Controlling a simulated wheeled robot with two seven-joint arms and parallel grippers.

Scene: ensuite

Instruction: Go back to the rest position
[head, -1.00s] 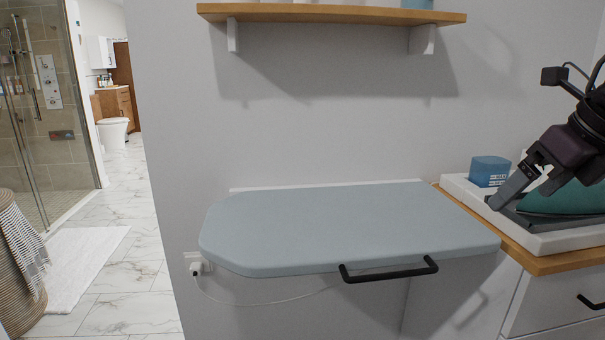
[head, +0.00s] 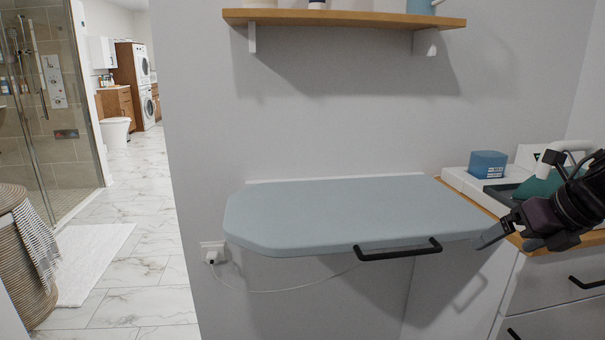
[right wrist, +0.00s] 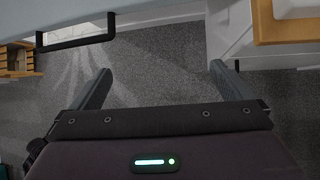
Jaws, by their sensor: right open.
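My right gripper (head: 492,238) is in the head view at the right, by the right front corner of the ironing board and in front of the counter edge. In the right wrist view its two fingers (right wrist: 160,80) are spread wide with nothing between them but dark floor. My left gripper is in neither view. The light blue ironing board (head: 350,215) folds out level from the wall, with a black handle (head: 398,250) on its front edge.
A blue box (head: 488,164) stands on the tray. The wooden counter edge (head: 536,250) and drawers with black handles (head: 588,283) lie under my right arm. A wooden shelf (head: 345,18) hangs above. A wicker basket (head: 25,255) stands at left. The marble floor (head: 145,240) there is open.

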